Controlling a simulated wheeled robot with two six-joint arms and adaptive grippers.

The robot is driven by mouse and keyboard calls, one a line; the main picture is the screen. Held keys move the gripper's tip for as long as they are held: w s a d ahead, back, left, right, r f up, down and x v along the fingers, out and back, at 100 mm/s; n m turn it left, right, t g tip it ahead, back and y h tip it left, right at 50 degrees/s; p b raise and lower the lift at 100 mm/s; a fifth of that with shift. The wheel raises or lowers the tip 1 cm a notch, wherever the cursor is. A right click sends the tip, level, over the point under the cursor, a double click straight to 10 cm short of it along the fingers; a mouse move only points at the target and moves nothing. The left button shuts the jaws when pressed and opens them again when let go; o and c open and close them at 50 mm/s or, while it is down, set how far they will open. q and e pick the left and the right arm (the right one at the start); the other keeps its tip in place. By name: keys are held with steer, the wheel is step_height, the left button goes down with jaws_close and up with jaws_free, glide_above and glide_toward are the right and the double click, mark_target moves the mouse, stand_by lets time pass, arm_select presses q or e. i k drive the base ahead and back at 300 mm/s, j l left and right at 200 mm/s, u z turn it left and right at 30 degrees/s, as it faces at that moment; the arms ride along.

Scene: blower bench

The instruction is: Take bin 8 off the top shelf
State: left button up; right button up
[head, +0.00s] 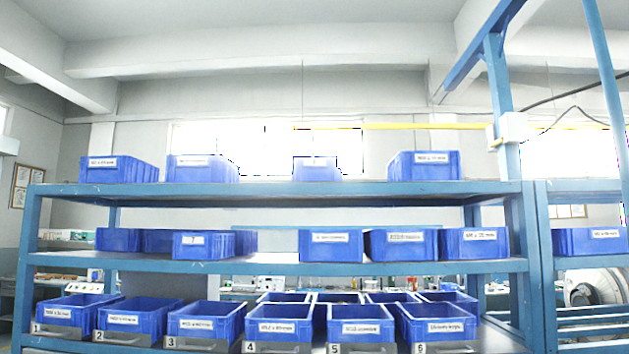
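Blue bins stand apart on the top shelf (270,190): one at the far left (119,170), one left of centre (201,168), a smaller-looking one right of centre (316,169) and one at the right (424,166). Each has a white label on its front, but the print is too small to read, so I cannot tell which is bin 8. Neither of my grippers is in view.
The middle shelf (270,265) holds more blue bins. The bottom level has open blue bins (205,322) with number tags 1 to 6 in front. A blue post (503,100) rises at the right. The top shelf has free gaps between bins.

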mark_target(304, 168)
steer(key=i+j+z, duration=0.1)
steer(key=z, duration=0.35)
steer(key=i+j+z, duration=0.1)
steer(key=j+z, duration=0.15)
steer(key=z, duration=0.25)
steer(key=j+z, duration=0.25)
steer(key=z, duration=0.2)
steer(key=j+z, duration=0.25)
steer(key=z, duration=0.2)
